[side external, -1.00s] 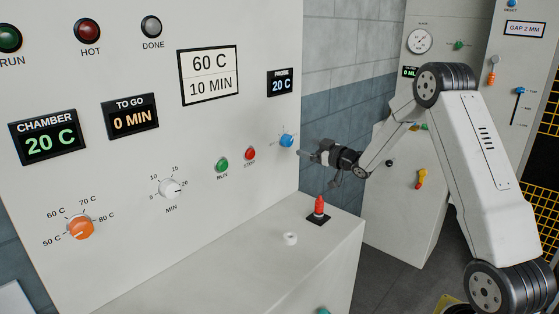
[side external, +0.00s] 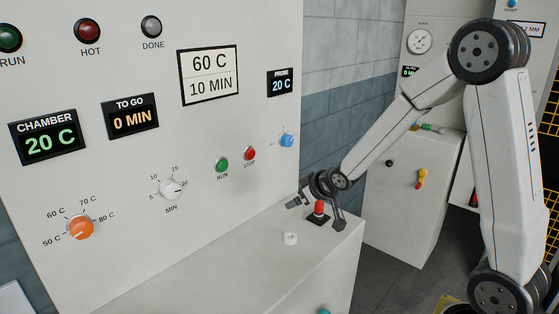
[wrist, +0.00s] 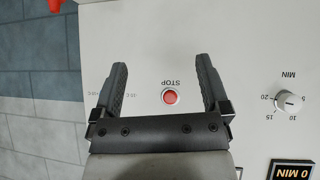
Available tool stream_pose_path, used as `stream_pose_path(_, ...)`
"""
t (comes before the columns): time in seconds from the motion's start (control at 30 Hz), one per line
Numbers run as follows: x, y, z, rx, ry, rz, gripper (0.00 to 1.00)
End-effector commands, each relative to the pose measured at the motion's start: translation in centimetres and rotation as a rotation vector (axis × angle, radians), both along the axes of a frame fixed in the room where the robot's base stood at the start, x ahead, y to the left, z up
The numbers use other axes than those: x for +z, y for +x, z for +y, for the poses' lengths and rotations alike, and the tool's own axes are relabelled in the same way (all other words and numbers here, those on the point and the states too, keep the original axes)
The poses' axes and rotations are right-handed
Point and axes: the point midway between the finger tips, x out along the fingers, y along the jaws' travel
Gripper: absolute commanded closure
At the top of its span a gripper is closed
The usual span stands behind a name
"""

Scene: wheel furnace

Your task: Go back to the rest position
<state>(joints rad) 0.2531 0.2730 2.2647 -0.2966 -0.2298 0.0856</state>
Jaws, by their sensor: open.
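In the wrist view the open fingers (wrist: 163,85) frame the red STOP button (wrist: 171,97) on the panel behind, which appears upside down. The blue knob (side external: 286,141) is on the panel above my gripper, clear of it.
A small white round piece (side external: 290,239) lies on the ledge (side external: 255,262) left of my gripper. The orange knob (side external: 80,228), minute knob (side external: 170,188) and green button (side external: 222,165) sit on the panel further left. Another cabinet (side external: 405,205) stands behind at the right.

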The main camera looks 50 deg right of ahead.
Motion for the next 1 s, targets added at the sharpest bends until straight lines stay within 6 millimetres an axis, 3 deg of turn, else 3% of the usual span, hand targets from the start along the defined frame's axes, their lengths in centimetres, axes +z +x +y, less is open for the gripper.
stream_pose_path(0.2, -2.0, -7.1, 5.4, 0.007, 0.054, 0.266, 0.04)
stream_pose_path(0.4, -3.3, -13.4, 8.9, 0.023, 0.097, 0.476, 0.04)
stream_pose_path(0.5, -3.6, -15.4, 9.8, 0.029, 0.111, 0.541, 0.04)
stream_pose_path(0.67, -3.8, -16.8, 10.4, 0.033, 0.120, 0.585, 0.04)
stream_pose_path(1.0, -3.8, -16.8, 10.4, 0.033, 0.120, 0.587, 0.04)
